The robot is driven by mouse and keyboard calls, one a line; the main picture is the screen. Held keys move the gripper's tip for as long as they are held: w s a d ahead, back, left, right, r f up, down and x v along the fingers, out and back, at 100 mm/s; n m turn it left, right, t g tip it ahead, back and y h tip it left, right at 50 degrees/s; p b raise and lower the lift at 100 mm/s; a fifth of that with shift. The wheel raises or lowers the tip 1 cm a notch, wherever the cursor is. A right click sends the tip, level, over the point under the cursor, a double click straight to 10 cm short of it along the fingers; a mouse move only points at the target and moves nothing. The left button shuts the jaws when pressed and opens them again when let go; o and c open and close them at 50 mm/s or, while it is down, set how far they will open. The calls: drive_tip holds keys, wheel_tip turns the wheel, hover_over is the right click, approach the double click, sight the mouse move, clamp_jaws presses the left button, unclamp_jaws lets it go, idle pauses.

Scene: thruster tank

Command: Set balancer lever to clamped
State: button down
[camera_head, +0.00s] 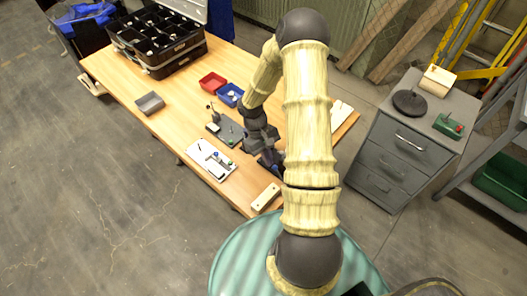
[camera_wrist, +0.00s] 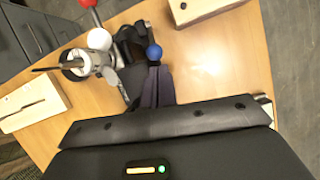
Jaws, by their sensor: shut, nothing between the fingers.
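A dark and grey device with a silver cylinder (camera_wrist: 88,62), probably the balancer, stands on the wooden table in the wrist view. A blue ball knob (camera_wrist: 153,52), a white ball (camera_wrist: 99,39) and a red-tipped handle (camera_wrist: 88,3) show on or around it. I cannot tell which one is the balancer lever, or its setting. My gripper (camera_wrist: 155,72) is shut and empty, its dark fingers right at the blue knob; contact is unclear. In the head view my gripper (camera_head: 270,163) is low over the table, and my arm hides most of the device.
A pale block (camera_head: 265,197) lies at the table's near edge. A white tray (camera_head: 210,160), a dark fixture (camera_head: 225,131), red (camera_head: 212,83) and blue (camera_head: 230,95) bins stand left of my gripper. A grey drawer cabinet (camera_head: 405,140) is at right.

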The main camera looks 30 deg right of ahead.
drive_tip(key=shift+s+d+r+t+y, duration=0.2)
drive_tip(key=shift+s+r+t+y, duration=0.15)
drive_tip(key=shift+r+t, duration=0.25)
idle(0.7)
drive_tip(key=shift+f, duration=0.1)
drive_tip(key=shift+s+t, duration=0.15)
drive_tip(key=shift+t, duration=0.15)
drive_tip(key=shift+s+d+r+t, duration=0.2)
drive_tip(key=shift+s+r+t, duration=0.2)
drive_tip(key=shift+s+t, duration=0.1)
drive_tip(key=shift+s+d+r+y, duration=0.25)
drive_tip(key=shift+s+r, duration=0.25)
drive_tip(key=shift+s, duration=0.25)
drive_tip(key=shift+s+d, duration=0.1)
drive_tip(key=shift+s, duration=0.3)
drive_tip(key=shift+w+r, duration=0.1)
drive_tip(key=shift+r, duration=0.05)
